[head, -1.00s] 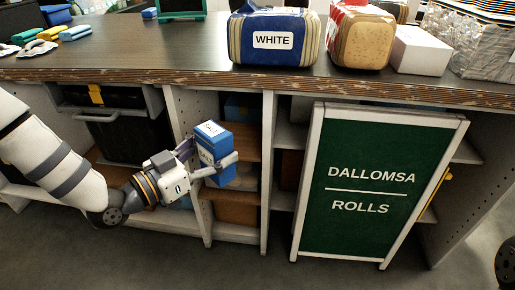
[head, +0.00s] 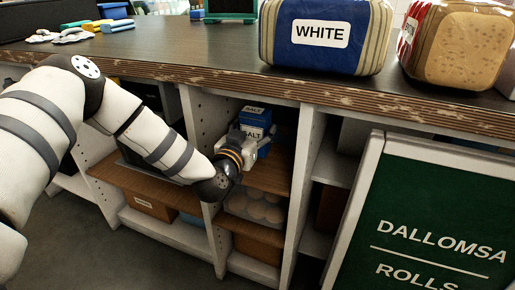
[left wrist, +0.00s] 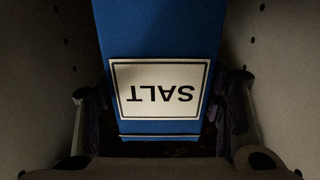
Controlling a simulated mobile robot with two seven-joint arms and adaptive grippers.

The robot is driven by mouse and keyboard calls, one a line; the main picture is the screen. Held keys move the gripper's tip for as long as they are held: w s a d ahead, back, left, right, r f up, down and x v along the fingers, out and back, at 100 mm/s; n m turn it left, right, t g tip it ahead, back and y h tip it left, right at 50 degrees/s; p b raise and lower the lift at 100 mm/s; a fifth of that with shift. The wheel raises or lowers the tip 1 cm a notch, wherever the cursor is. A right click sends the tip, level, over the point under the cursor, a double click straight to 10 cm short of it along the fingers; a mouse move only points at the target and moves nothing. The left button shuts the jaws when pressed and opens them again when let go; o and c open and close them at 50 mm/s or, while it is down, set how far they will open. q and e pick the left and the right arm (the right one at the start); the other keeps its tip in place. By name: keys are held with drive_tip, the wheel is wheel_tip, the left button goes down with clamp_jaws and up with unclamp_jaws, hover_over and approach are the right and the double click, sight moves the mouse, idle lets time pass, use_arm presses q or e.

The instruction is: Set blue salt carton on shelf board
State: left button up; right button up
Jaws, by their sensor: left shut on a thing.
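The blue salt carton (head: 256,117) has white SALT labels and is inside the narrow shelf bay under the counter. It also fills the middle of the left wrist view (left wrist: 160,40), with its label upside down there. My left gripper (head: 247,147) reaches into the bay and is shut on the carton, one finger at each side. The brown shelf board (head: 268,178) lies below the gripper. Whether the carton's bottom touches the board is hidden by the gripper. My right gripper is not in view.
Pale side walls (head: 305,165) close in on both sides of the bay. Round pale items (head: 258,208) and a brown box (head: 258,247) sit on lower levels. The counter (head: 190,55) overhangs above. A green sign (head: 430,220) leans at the right.

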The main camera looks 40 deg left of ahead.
use_arm(q)
drive_tip(key=shift+f+b, duration=0.6)
drive_tip(key=shift+f, duration=1.45)
drive_tip(key=o, duration=1.5)
